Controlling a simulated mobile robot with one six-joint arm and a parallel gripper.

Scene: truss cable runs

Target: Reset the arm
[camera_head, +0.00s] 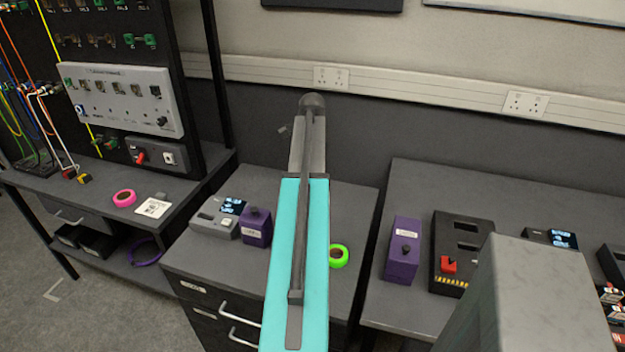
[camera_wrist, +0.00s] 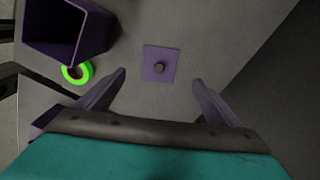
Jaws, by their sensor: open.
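My gripper (camera_wrist: 160,82) shows in the wrist view with its two purple fingers spread apart and nothing between the tips. Beyond the fingertips, in the middle, is a purple square with a grey knob (camera_wrist: 160,65), seen from above and apart from the fingers. In the head view my teal arm link (camera_head: 310,265) stretches away over the middle bench; my fingers are not visible there.
A green tape roll (camera_head: 338,256) lies right of my arm. Purple knobbed boxes stand left (camera_head: 257,228) and right (camera_head: 403,250) of it. A black unit with a red switch (camera_head: 458,250) is further right. A cable panel (camera_head: 122,95) stands at left.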

